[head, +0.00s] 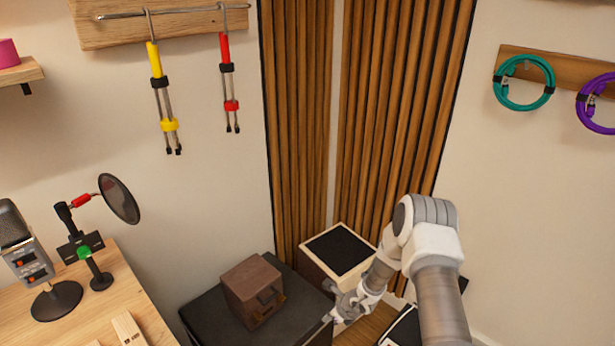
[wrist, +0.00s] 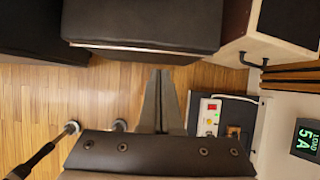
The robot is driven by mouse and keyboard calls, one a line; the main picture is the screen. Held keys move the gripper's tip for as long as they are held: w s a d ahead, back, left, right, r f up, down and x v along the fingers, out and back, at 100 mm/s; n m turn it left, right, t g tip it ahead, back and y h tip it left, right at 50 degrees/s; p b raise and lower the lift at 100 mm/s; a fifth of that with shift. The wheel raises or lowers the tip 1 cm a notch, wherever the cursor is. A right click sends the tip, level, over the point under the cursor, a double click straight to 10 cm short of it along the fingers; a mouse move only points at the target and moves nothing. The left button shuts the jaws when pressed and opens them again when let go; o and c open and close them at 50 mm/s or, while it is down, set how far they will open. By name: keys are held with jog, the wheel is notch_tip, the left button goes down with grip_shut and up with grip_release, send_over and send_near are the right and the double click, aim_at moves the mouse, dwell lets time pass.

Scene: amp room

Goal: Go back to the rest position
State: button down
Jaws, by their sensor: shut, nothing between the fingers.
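My gripper (head: 332,318) is at the lower middle of the head view, at the end of my arm, which comes in from the lower right. It is beside the dark cabinet and in front of the wooden speaker box. In the wrist view my gripper (wrist: 160,74) points up the picture with its two fingers together. The fingers are shut with nothing between them. Wooden floor shows below them, and the padded dark edge of a black box (wrist: 140,22) lies just beyond the fingertips.
A small brown wooden box (head: 252,291) sits on the dark cabinet (head: 205,318). A speaker box (head: 340,248) with a black top stands in the corner. A desk (head: 140,290) with a microphone (head: 22,245) is at left. A power strip (wrist: 209,116) lies right of the fingers.

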jog(key=s+a+r+n+t+y, duration=0.2)
jog(key=r+n, duration=1.2)
jog(key=r, duration=2.2)
jog(key=s+d+r+n+g+h, duration=0.1)
jog(key=s+d+r+n+h, duration=0.2)
jog(key=s+r+n, duration=1.05)
jog(key=s+d+r+h, duration=0.1)
jog(key=s+d, duration=0.2)
jog(key=s, duration=0.4)
jog(key=s+d+r+h, duration=0.1)
jog(key=s+d+h, duration=0.1)
jog(key=s+d, duration=0.2)
jog(key=shift+s+m+t, duration=0.35)
jog(key=shift+s+t, duration=0.05)
jog(key=shift+s, duration=1.45)
jog(key=shift+r, duration=0.1)
